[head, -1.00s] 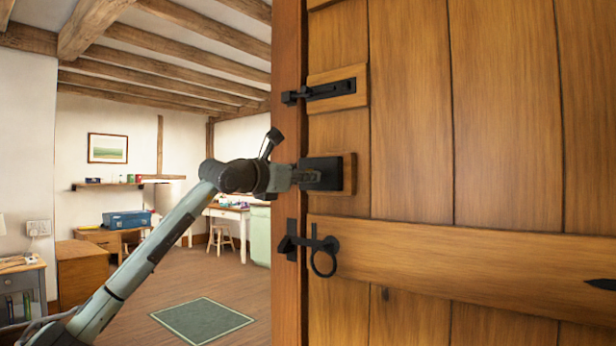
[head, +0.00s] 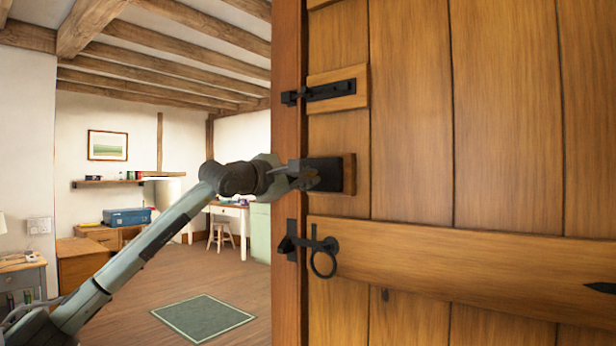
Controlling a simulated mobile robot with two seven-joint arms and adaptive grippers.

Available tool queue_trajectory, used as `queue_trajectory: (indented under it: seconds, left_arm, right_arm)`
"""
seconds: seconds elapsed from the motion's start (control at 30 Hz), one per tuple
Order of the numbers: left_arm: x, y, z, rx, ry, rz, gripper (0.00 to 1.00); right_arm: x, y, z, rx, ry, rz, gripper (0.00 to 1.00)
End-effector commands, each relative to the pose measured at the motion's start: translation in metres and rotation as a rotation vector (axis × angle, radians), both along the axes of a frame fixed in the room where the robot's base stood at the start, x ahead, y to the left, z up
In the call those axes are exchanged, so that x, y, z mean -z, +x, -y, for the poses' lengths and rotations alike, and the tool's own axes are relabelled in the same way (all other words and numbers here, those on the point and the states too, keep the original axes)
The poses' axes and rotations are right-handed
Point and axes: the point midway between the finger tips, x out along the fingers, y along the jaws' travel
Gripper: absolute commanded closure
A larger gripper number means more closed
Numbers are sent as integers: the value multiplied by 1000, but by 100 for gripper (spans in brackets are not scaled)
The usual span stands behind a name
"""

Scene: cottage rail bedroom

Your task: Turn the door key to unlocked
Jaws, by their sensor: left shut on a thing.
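The wooden door (head: 410,130) fills the right half of the head view. A black lock plate (head: 335,174) on a wooden block sits near the door's left edge. My left gripper (head: 308,177) is at the lock plate, with its fingers shut on the door key. The key itself is hidden by the fingers, so I cannot tell its angle. My right gripper is not in view.
A black bolt (head: 330,91) is above the lock, and a black latch with a ring handle (head: 322,262) is below it. The room to the left has a blue box (head: 127,217), a stool (head: 221,233) and a green rug (head: 203,318) on open floor.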

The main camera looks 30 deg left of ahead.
Motion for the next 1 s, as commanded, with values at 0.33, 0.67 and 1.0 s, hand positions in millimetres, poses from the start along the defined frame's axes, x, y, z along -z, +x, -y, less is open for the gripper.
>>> queue_trajectory:
  seconds: [0.33, 0.67, 1.0]
  left_arm:
    - [0, 0, 0, 0, 287, 23, 100]
    - [0, 0, 0, 0, 446, 34, 100]
    - [0, 0, 0, -1, 487, 38, 100]
  right_arm:
    - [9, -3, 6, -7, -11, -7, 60]
    - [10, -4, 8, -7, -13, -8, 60]
    - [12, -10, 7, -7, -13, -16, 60]
